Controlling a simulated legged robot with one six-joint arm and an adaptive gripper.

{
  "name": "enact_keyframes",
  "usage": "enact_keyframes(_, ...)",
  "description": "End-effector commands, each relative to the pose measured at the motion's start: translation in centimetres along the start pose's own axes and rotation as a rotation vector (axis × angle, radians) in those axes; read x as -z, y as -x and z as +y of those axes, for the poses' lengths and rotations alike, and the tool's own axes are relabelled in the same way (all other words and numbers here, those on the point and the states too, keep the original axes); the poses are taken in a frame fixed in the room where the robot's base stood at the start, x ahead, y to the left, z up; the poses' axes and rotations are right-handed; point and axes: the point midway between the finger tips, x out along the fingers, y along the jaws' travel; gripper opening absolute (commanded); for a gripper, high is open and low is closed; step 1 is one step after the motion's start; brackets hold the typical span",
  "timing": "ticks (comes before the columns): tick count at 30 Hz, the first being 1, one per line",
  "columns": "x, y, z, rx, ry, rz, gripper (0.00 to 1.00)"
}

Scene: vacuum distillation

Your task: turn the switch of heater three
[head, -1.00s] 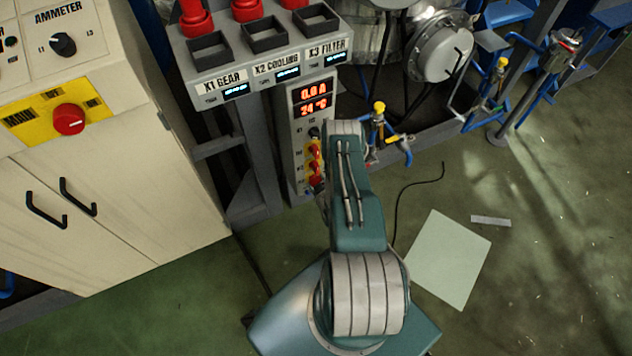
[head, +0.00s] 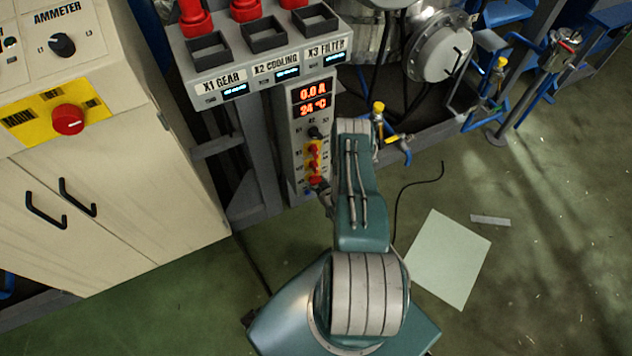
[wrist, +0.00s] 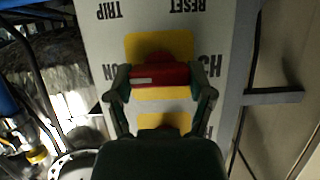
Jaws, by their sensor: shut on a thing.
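The heater panel (head: 297,140) is a narrow grey column with a red display reading 0.0 A and 24 °C. Several red switches on yellow plates run down it. The lowest red switch (head: 316,180) is beside my gripper (head: 321,187), which is small and partly hidden by my arm in the head view. In the wrist view, the panel appears upside down. There my gripper (wrist: 161,88) is shut on a red switch handle (wrist: 160,73), one finger at each end. The handle lies crosswise, with a white mark at its left. A label beside it is partly covered by a finger.
A second yellow plate (wrist: 160,121) shows just below, mostly behind my gripper. TRIP and RESET lettering is at the panel's far end. A cream cabinet (head: 120,210) stands left. Valves and blue pipes are right of the panel. Green floor (head: 540,260) is open at right.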

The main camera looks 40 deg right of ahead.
Motion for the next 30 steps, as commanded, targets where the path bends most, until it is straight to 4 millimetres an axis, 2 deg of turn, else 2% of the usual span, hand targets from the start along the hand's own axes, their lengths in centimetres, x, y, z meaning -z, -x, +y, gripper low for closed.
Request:
enact_keyframes(1, 0.1, -0.1, 0.0, 0.001, 0.000, 0.002, 0.21)
enact_keyframes(2, 0.1, -0.1, 0.0, 0.001, 0.000, 0.002, 0.73)
enact_keyframes(3, 0.1, -0.1, 0.0, 0.001, 0.000, 0.002, 0.91)
enact_keyframes(4, 0.1, -0.1, 0.0, 0.000, 0.000, 0.002, 1.00)
enact_keyframes(16, 0.0, 0.0, 0.0, -0.001, 0.000, 0.001, 1.00)
enact_keyframes(20, 0.0, 0.6, 0.1, -0.002, -0.001, 0.001, 1.00)
enact_keyframes(23, 0.0, 2.0, 0.1, -0.003, -0.001, 0.000, 1.00)
enact_keyframes(30, -0.1, 7.1, 0.2, -0.004, -0.003, -0.002, 1.00)
